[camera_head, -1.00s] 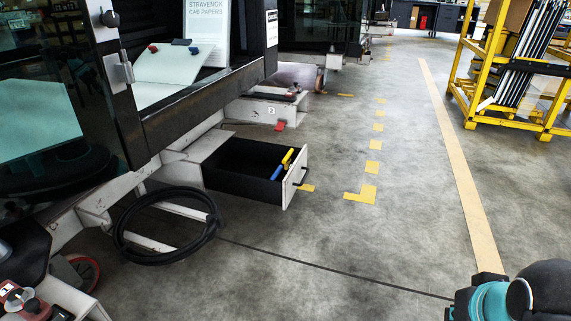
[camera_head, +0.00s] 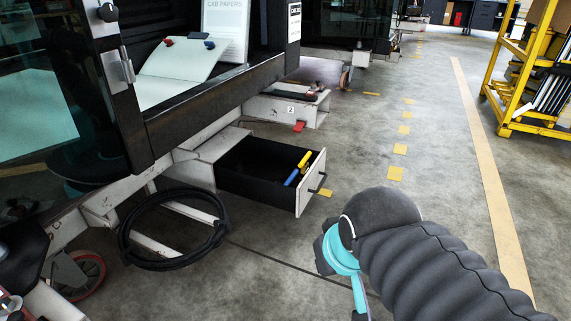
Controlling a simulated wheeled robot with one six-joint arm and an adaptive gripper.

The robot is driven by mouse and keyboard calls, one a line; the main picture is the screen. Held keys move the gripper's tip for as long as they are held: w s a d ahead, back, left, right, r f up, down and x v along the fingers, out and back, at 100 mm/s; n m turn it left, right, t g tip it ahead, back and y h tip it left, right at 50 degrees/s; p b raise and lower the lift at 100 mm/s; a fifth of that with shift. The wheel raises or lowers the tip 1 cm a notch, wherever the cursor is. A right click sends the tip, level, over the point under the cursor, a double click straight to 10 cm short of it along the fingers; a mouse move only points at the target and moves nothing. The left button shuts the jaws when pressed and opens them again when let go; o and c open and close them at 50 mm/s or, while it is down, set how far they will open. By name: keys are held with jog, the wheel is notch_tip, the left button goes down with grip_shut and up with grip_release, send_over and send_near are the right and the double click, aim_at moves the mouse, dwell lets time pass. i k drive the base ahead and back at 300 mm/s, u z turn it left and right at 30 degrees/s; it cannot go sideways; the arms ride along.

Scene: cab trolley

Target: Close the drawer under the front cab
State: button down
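The drawer (camera_head: 304,196) under the front cab (camera_head: 215,100) stands pulled out over the floor. It has a dark inside, a pale front panel and a dark handle (camera_head: 316,182) on that panel. A yellow-handled tool (camera_head: 304,159) and a blue-handled tool (camera_head: 292,177) lie in it, near the front. My arm, dark with a teal band, reaches in from the lower right. Its visible part is to the right of and nearer than the drawer, apart from it in the picture. My gripper's fingers cannot be made out.
A black hose loop (camera_head: 172,262) hangs around the trolley frame at the left of the drawer. A red-rimmed wheel (camera_head: 88,272) is at lower left. A yellow rack (camera_head: 520,115) stands at upper right. The marked floor (camera_head: 440,180) between is clear.

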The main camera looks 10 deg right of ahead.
aim_at(251, 170)
jog(key=z, duration=0.1)
jog(key=i, duration=1.05)
jog(key=z, duration=0.6)
